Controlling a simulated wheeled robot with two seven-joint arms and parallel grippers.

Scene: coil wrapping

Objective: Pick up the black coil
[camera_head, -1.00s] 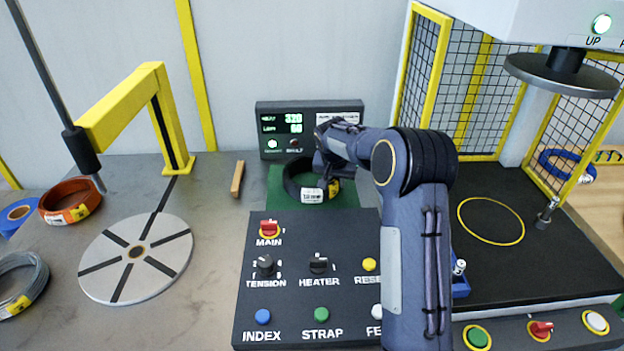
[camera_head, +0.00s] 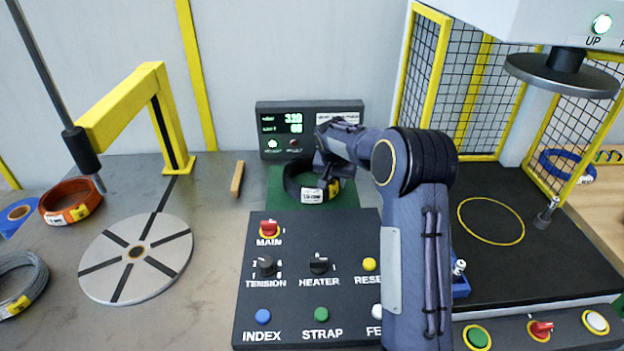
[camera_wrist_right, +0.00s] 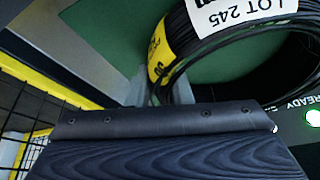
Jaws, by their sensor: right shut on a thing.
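The black coil (camera_head: 292,185) with a white label and a yellow tag is at the green mat (camera_head: 272,204), in front of the display box. It also shows in the right wrist view (camera_wrist_right: 178,74), with its "LOT 245" label close to the camera. My right gripper (camera_head: 329,179) is at the coil's right side and is shut on it. The fingertips are mostly hidden behind the wrist and the coil. I cannot tell whether the coil rests on the mat or is slightly off it. My left gripper is not in view.
A control panel (camera_head: 290,222) with knobs and buttons lies in front of the mat. A display box (camera_head: 309,117) stands behind. A round plate (camera_head: 170,243), an orange coil (camera_head: 55,192) and a grey coil (camera_head: 38,281) are at left. A press with a mesh guard (camera_head: 471,92) is at right.

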